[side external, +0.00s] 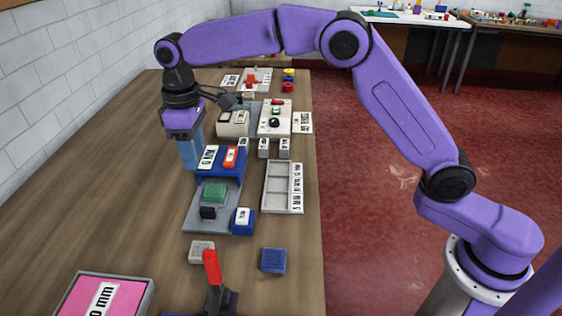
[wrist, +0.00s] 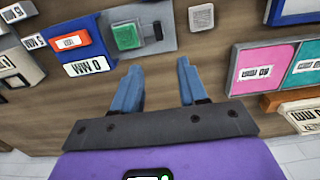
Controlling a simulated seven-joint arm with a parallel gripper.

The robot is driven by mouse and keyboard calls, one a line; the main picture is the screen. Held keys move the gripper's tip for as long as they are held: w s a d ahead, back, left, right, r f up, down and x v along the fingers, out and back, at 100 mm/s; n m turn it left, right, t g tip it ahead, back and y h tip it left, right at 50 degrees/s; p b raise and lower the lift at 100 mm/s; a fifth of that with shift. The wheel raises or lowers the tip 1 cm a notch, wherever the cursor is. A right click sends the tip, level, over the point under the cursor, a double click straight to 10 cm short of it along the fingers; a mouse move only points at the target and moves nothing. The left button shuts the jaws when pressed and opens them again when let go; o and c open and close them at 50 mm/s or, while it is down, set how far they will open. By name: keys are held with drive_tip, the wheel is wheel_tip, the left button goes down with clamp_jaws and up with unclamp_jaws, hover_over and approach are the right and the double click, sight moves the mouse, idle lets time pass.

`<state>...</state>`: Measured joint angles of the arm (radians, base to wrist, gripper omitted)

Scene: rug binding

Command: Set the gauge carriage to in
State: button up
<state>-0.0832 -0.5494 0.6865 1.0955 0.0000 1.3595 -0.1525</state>
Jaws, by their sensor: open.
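A grey plate (side external: 194,221) carries a green block (side external: 214,193) with a small black block (side external: 208,212) beside it; I cannot tell for sure that the green block is the gauge carriage. At the plate's far end stands a blue block (side external: 225,180) with a white "0 MM" label and a red label. A smaller blue block (side external: 242,227) with a white label is at its near right corner. The green block also shows in the wrist view (wrist: 126,36). My gripper (side external: 189,158) is open and empty, pointing down by the left side of the blue block; its two blue fingers (wrist: 159,75) are apart.
A grey compartment tray (side external: 279,187) lies to the right. Beyond are pale switch boxes (side external: 272,120). Nearer are a red lever (side external: 211,266), a loose blue block (side external: 273,260) and a pink labelled panel (side external: 85,295). The tabletop on the left is clear.

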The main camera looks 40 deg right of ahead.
drive_tip(key=s+d+r+n, duration=0.1)
drive_tip(key=s+d, duration=0.3)
drive_tip(key=s, duration=0.4)
drive_tip(key=s+d+r, duration=0.1)
drive_tip(key=s+d, duration=0.3)
drive_tip(key=s, duration=0.5)
drive_tip(key=shift+r+n, duration=0.15)
drive_tip(key=shift+n, duration=0.25)
drive_tip(key=m, duration=0.2)
hover_over(207, 209)
drive_tip(key=f, duration=0.2)
wheel_tip(207, 209, down, 16)
drive_tip(key=shift+f, duration=0.2)
drive_tip(key=shift+c, duration=0.3)
